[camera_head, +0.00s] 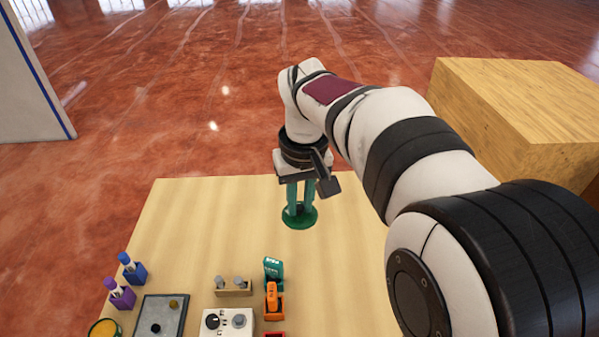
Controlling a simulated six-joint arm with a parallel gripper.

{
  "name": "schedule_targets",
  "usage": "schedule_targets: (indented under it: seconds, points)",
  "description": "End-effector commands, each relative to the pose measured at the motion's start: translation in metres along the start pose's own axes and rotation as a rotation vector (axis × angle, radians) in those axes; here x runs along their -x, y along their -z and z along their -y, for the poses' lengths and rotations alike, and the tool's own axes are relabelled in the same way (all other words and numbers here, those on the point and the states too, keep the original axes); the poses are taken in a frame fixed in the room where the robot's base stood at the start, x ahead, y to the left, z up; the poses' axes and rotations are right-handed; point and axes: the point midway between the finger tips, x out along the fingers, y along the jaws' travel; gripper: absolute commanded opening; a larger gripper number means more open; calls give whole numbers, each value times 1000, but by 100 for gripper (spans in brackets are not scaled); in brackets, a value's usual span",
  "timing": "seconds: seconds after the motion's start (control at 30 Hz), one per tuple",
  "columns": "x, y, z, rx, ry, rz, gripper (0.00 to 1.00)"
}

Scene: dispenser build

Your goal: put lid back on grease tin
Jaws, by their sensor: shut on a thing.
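My gripper (300,207), with teal fingers, points down over the back middle of the table and is shut on a round green lid (300,222). The fingers meet the middle of the lid, which looks about level. I cannot tell whether the lid touches the table or is held just above it. A round tin with a dark green rim and yellow contents, likely the grease tin (104,329), stands open at the bottom left corner, partly cut off by the frame. The lid is well away from it, up and to the right.
On the wooden table (190,215) stand a blue bottle (134,272), a purple bottle (121,296), a grey tray (163,314), a small rack (234,291), a white knob box (227,322), and teal (273,270) and orange (273,302) items. The table's back left is clear.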

Motion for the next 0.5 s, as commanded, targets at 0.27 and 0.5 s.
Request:
schedule_targets:
  seconds: [0.27, 0.5]
  points:
    - [-13, 26, 48, 105, 13, 0, 0]
    - [-37, 51, 122, 267, 32, 1, 0]
